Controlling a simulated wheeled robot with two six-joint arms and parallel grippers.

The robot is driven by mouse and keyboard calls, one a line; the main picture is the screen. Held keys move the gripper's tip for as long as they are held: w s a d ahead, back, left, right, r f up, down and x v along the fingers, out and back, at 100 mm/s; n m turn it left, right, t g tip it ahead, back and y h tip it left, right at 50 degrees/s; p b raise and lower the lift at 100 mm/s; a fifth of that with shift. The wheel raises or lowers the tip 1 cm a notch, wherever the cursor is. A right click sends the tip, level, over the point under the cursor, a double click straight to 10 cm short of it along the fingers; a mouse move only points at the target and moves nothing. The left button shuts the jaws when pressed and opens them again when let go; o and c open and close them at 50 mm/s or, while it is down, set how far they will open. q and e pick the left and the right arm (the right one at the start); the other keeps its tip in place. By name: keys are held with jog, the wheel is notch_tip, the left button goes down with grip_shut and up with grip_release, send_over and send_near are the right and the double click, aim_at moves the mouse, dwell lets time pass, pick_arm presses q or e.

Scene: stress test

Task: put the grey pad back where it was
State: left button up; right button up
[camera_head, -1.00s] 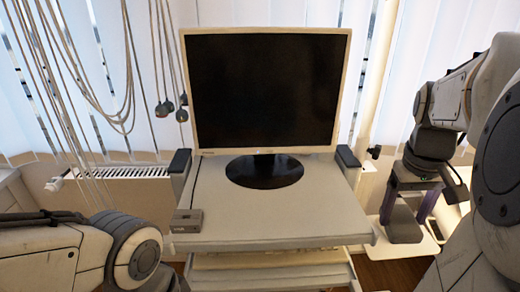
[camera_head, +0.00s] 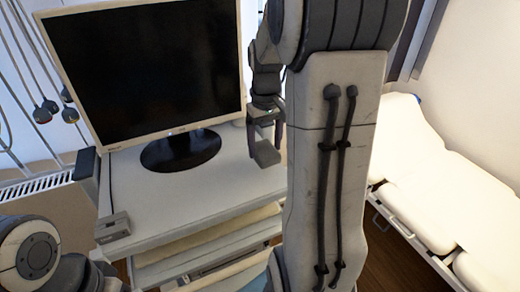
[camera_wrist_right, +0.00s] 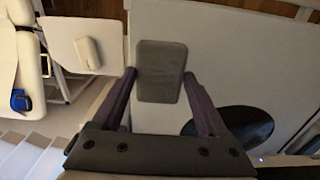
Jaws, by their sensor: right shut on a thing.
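The grey pad (camera_head: 265,154) is a flat dark block, held above the right part of the white cart top (camera_head: 210,185), to the right of the monitor's foot. It also shows in the right wrist view (camera_wrist_right: 161,62), between the two finger tips. My right gripper (camera_head: 266,128) is shut on the pad; its purple-grey fingers also show in the wrist view (camera_wrist_right: 160,76). I cannot tell the exact height of the pad over the cart top. My left arm shows at the lower left of the head view, but its gripper does not.
A monitor (camera_head: 150,70) on a round black foot (camera_head: 180,150) stands on the cart. A small grey box (camera_head: 113,228) sits at the front left corner. A white side tray (camera_wrist_right: 62,30) bears a pale object (camera_wrist_right: 88,50). A bed (camera_head: 440,185) stands at right.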

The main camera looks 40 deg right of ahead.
aim_at(265, 150)
notch_tip(265, 150, down, 4)
jog(key=shift+s+r+p, duration=0.1)
jog(key=shift+r+p, duration=0.15)
jog(key=shift+p, duration=0.3)
jog(key=shift+f, duration=0.2)
jog(key=o, duration=1.1)
jog(key=shift+r, duration=0.1)
